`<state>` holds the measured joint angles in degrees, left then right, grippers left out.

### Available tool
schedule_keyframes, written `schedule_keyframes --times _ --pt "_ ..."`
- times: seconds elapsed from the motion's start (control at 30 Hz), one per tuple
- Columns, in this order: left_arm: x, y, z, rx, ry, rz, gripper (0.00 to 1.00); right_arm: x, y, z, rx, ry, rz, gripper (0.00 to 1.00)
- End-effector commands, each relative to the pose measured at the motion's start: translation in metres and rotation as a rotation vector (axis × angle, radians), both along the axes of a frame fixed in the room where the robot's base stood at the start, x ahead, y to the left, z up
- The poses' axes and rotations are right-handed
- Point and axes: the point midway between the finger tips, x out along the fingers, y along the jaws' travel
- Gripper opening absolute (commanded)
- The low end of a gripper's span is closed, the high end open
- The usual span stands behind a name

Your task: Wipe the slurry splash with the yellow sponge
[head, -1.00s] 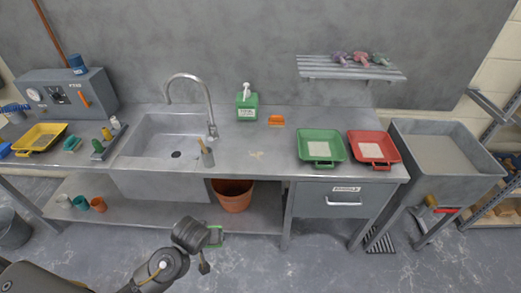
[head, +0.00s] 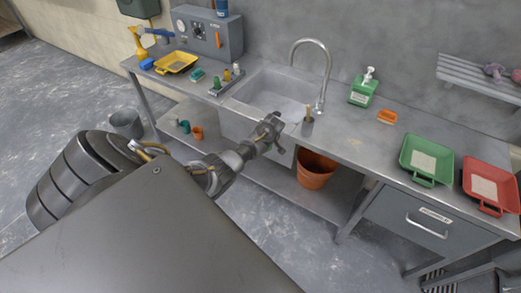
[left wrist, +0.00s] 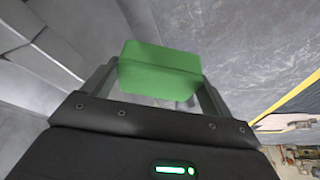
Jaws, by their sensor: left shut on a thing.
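My left gripper (head: 274,124) is over the front edge of the sink. In the left wrist view, the left gripper (left wrist: 160,88) is shut on a green block (left wrist: 160,70) like a sponge, held between both fingers. The block cannot be made out in the head view. A faint tan mark, likely the slurry splash (head: 353,141), lies on the worktop right of the sink. I cannot pick out a yellow sponge in either view. My right gripper is not in view.
A tap (head: 322,75) rises behind the sink (head: 262,97). A grey cup with a brush (head: 307,125) stands by the sink's right front corner.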

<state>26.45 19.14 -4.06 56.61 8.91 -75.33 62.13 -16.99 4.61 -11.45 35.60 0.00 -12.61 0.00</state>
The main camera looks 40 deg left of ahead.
Motion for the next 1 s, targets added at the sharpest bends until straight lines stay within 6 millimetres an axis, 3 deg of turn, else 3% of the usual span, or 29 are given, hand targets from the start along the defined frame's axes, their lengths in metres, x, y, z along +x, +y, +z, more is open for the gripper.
schedule_keyframes --times 0.1,0.27,0.47,0.6,0.73,0.9,1.0 --pt "0.029 -0.025 -0.006 0.000 0.001 -0.053 0.67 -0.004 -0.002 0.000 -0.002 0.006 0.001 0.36" --pt "0.061 -0.075 -0.005 0.003 0.000 -0.162 0.67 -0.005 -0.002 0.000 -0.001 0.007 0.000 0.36" --pt "0.092 -0.165 0.019 0.005 -0.005 -0.348 0.67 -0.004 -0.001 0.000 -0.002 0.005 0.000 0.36" --pt "0.109 -0.237 0.064 0.008 -0.010 -0.537 0.67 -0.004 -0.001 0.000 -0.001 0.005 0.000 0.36" --pt "0.119 -0.291 0.121 0.012 -0.012 -0.753 0.67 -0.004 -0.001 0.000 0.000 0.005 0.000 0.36" --pt "0.116 -0.331 0.202 0.019 -0.008 -1.074 0.67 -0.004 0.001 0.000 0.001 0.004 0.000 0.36" --pt "0.106 -0.339 0.240 0.020 -0.003 -1.244 0.67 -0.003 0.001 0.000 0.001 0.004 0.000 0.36"
